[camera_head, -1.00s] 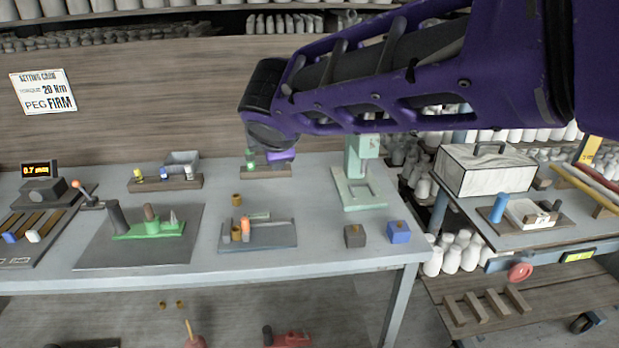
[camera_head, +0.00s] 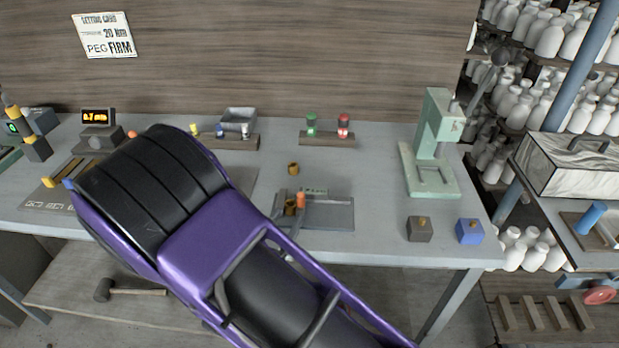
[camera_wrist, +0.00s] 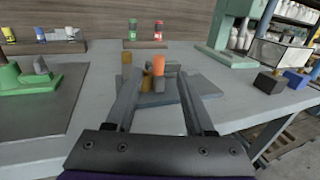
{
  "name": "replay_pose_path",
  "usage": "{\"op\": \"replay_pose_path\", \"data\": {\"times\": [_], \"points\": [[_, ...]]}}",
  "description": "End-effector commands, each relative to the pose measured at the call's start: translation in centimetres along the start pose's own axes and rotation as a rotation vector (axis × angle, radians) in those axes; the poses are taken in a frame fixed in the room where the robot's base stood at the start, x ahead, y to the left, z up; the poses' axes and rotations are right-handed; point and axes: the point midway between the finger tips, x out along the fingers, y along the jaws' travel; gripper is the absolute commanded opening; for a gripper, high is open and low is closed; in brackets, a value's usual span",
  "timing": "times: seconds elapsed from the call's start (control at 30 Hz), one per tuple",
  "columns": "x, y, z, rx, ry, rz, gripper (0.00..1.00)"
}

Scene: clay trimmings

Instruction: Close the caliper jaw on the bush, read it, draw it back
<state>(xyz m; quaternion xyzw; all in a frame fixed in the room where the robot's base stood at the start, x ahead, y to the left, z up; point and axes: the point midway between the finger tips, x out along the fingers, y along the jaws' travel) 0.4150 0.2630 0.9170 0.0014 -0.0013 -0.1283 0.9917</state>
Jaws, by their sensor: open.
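The caliper (camera_head: 338,212) is a flat grey plate near the front of the bench, with a jaw carrying an orange knob (camera_head: 300,200). A brown bush (camera_head: 290,208) stands at the caliper, just left of the knob. In the wrist view, the orange knob (camera_wrist: 158,65) rises between and beyond my gripper's fingertips (camera_wrist: 160,76), with the bush (camera_wrist: 142,78) to its left. My gripper is open, its fingers spread wide, and I see no contact.
A second brown bush (camera_head: 293,169) stands behind the caliper. A pale green press (camera_head: 430,150) is to the right, with grey (camera_head: 419,230) and blue (camera_head: 470,232) blocks before it.

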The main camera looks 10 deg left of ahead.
Motion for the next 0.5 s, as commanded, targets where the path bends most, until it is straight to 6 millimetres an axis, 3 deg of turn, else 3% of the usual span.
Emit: {"op": "replay_pose_path", "data": {"times": [0.3,0.5], "points": [[7.1,-0.1,-0.1,-0.001,0.000,-0.003,0.54],[10.2,0.0,-0.1,-0.001,0.001,-0.001,0.54]]}}
